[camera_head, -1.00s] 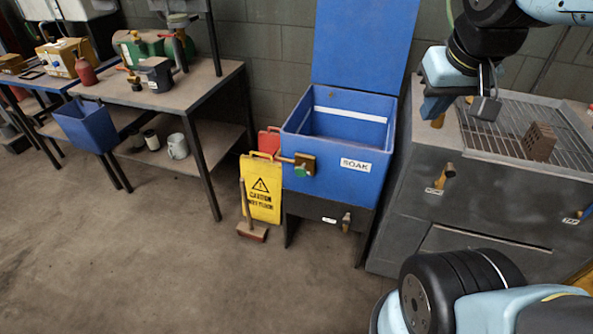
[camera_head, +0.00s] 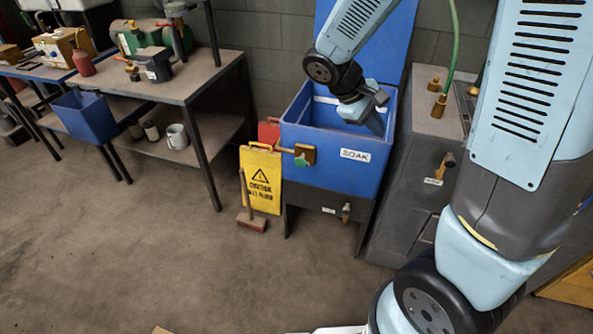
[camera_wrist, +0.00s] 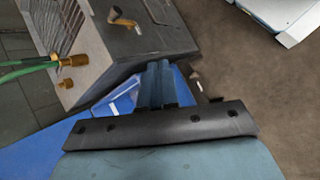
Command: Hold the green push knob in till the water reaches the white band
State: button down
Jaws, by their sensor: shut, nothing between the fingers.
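The green push knob (camera_head: 300,161) sticks out beside a brass block at the front left of the blue SOAK tank (camera_head: 330,165). The tank's lid stands up behind it. Part of the white band (camera_head: 323,100) shows on the inner back wall. My arm covers much of the opening, and I cannot make out any water level. My gripper (camera_head: 375,123) is shut and empty, pointing down over the tank's right front, to the right of the knob and apart from it. In the wrist view its fingers (camera_wrist: 160,80) are together, with blue tank wall behind them.
A yellow caution sign (camera_head: 261,180) and a small brush (camera_head: 250,222) stand left of the tank. A grey bench (camera_head: 425,150) with brass taps and a green hose (camera_head: 453,40) stands close on the right.

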aim_at(299, 164)
jog(key=w+a+f+n+t, duration=0.2)
jog(key=a+f+n+t, duration=0.3)
jog(key=f, duration=0.6)
jog(key=w+a+f+n+t, duration=0.2)
jog(key=a+f+n+t, duration=0.4)
jog(key=a+f+n, duration=0.4)
jog(key=w+a+f+n+t+y, duration=0.1)
jog(key=a+f+n+t, duration=0.4)
jog(key=f, duration=0.7)
jog(key=w+a+n, duration=0.1)
jog(key=a+n, duration=0.1)
jog(key=n, duration=0.1)
jog(key=shift+a+n+t, duration=0.3)
jog(key=shift+n, duration=0.1)
jog(key=shift+r, duration=0.1)
jog(key=x, duration=1.4)
